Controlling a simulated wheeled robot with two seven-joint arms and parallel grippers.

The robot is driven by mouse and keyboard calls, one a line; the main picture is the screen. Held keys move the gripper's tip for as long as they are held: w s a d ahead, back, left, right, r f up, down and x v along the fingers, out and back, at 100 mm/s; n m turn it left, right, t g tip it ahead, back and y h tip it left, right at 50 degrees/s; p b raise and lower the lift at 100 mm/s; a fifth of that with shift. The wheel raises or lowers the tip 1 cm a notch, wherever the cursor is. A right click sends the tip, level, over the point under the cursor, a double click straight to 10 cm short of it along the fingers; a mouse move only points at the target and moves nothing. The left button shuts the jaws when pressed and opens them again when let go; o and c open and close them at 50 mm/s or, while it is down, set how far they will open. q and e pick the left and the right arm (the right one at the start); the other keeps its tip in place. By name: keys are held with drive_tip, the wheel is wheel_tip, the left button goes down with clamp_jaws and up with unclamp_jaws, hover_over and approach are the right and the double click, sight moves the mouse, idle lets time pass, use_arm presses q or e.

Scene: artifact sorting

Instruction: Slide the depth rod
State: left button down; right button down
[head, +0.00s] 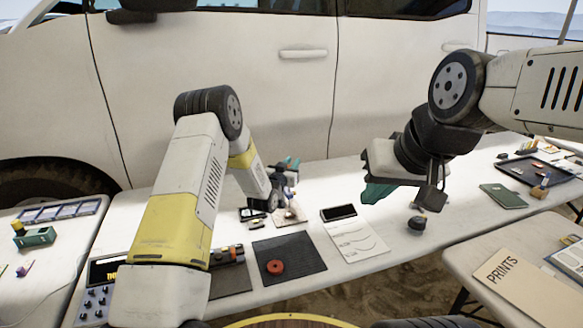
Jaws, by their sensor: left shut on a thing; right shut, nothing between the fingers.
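My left gripper (288,168) reaches over the middle of the white table, with its teal fingers partly hidden behind its own wrist. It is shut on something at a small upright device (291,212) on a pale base. The device is small and largely covered by my arm, so I cannot make out the depth rod itself. My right gripper (376,193) is shut and empty.
A dark mat (305,254) with a red ring (275,267) lies in front. A white sheet with a black panel (358,243), a small dark round object (417,223), a green book (503,196) and a black tray (515,169) lie rightward. A white vehicle (300,95) stands behind the table.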

use_arm(q)
drive_tip(key=c, duration=1.2)
unclamp_jaws()
drive_tip(key=shift+f, duration=0.1)
drive_tip(key=shift+s, duration=0.1)
drive_tip(key=v, duration=0.7)
drive_tip(key=shift+s+a, duration=0.15)
drive_tip(key=shift+s, duration=0.15)
